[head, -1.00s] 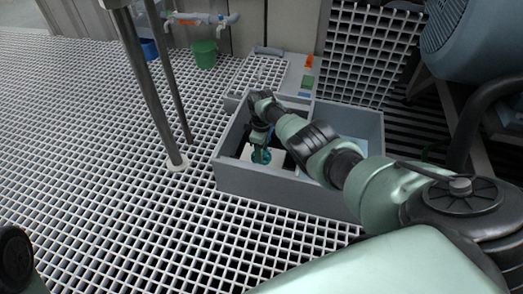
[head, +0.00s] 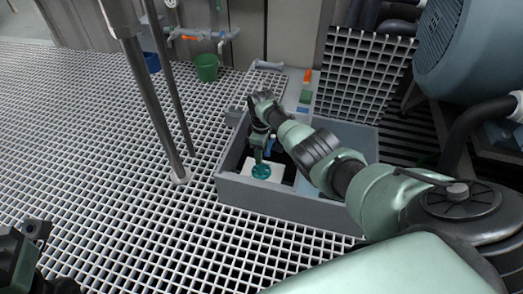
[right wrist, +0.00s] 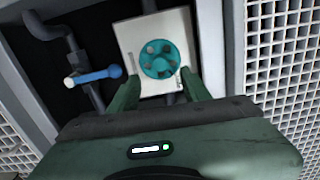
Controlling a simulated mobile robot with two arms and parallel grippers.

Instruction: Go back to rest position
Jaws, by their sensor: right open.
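My right gripper (head: 262,158) reaches down into a grey open-topped box (head: 290,200) set in the grating floor. In the right wrist view its two fingers (right wrist: 155,88) are apart, with nothing between them. A teal round handwheel (right wrist: 160,59) on a pale square plate (right wrist: 182,22) lies just beyond the fingertips. The handwheel also shows in the head view (head: 261,171), just below the gripper. Whether a finger touches the plate is hard to tell. Part of my left arm shows at the lower left edge of the head view, but its gripper jaws are not visible.
A blue-handled valve (right wrist: 95,76) on a dark pipe is beside the plate inside the box. Two grey posts (head: 150,100) rise left of the box. A green bucket (head: 207,68) stands behind. A large blue-grey tank (head: 465,45) is at right. The grating at left is clear.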

